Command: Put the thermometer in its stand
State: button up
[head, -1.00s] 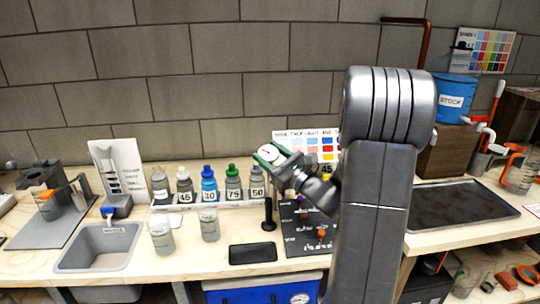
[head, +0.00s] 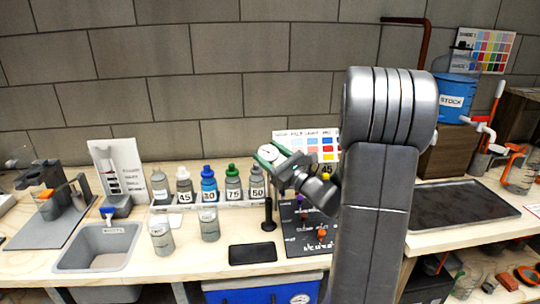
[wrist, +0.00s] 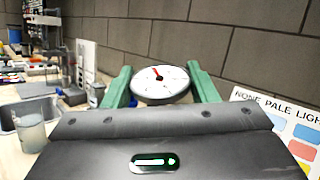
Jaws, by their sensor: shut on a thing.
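A slim black upright post on a round foot (head: 268,217), which looks like the stand, is on the bench below the dial in the picture. Whether the dial is straight over it cannot be told.
A row of numbered bottles (head: 208,185) stands behind and left of the post. Two grey jars (head: 162,236) stand in front of the row. A flat black pad (head: 253,254) lies before the post. A dark board (head: 308,240) is close on the right, with a colour chart (head: 299,143) behind.

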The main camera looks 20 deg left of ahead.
jog(key=shift+f, duration=0.2)
notch_tip(320, 180, down, 8)
jog(key=b, duration=0.7)
dwell(1.6)
dwell(0.5)
jog(key=o, duration=1.1)
jog(key=shift+o, duration=0.2)
jog(key=b+v, duration=0.1)
jog(key=v, duration=1.3)
jog(key=shift+a+r, duration=0.1)
jog(key=shift+a, duration=0.05)
